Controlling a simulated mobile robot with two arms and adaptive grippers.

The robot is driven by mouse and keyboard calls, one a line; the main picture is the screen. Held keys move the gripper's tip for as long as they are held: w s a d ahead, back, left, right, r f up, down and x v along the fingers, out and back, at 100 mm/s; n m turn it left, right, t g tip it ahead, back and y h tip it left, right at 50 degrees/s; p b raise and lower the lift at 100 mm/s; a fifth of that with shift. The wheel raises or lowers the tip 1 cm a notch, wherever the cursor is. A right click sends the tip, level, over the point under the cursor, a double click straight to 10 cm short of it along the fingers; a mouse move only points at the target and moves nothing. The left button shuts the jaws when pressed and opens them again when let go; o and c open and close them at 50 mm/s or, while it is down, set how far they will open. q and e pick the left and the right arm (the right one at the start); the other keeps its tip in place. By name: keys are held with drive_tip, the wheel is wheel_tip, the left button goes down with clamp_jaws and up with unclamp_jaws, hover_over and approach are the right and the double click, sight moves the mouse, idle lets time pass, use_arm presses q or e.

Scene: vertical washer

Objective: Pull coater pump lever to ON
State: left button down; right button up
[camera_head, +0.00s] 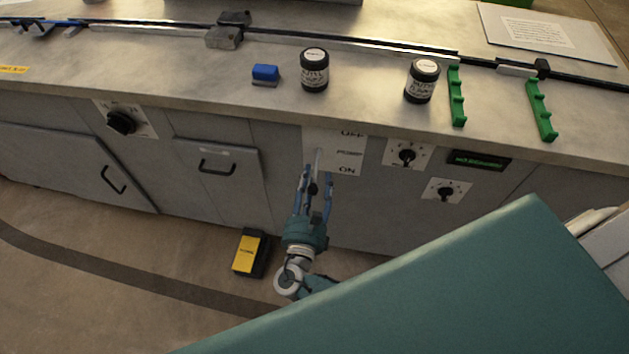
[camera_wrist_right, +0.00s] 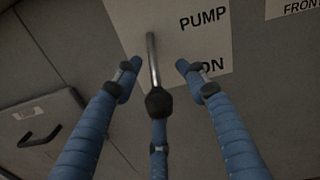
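The pump lever (camera_head: 318,160) is a thin metal rod with a black knob, coming out of a white plate (camera_head: 350,139) marked OFF at the top, PUMP in the middle and ON at the bottom. My right gripper (camera_head: 318,174) is in front of the plate with its blue fingers open. In the right wrist view, the lever's rod (camera_wrist_right: 152,55) and black knob (camera_wrist_right: 159,101) lie between the spread fingers of my right gripper (camera_wrist_right: 159,66). The two upper fingers stand apart from the rod. The third finger is below the knob; I cannot tell whether it touches. My left gripper is not in view.
Two black-lidded jars (camera_head: 314,70) (camera_head: 422,81), a blue block (camera_head: 265,74) and green racks (camera_head: 457,97) stand on the counter (camera_head: 180,80). Rotary knobs (camera_head: 407,155) are right of the plate. A yellow-black box (camera_head: 250,252) is on the floor by my right gripper.

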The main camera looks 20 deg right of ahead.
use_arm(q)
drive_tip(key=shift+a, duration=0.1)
use_arm(e)
drive_tip(key=shift+a, duration=0.1)
drive_tip(key=shift+s+a, duration=0.1)
drive_tip(key=shift+s, duration=0.05)
drive_tip(key=v, duration=1.1)
drive_tip(key=shift+s, duration=0.35)
drive_tip(key=shift+a, duration=0.1)
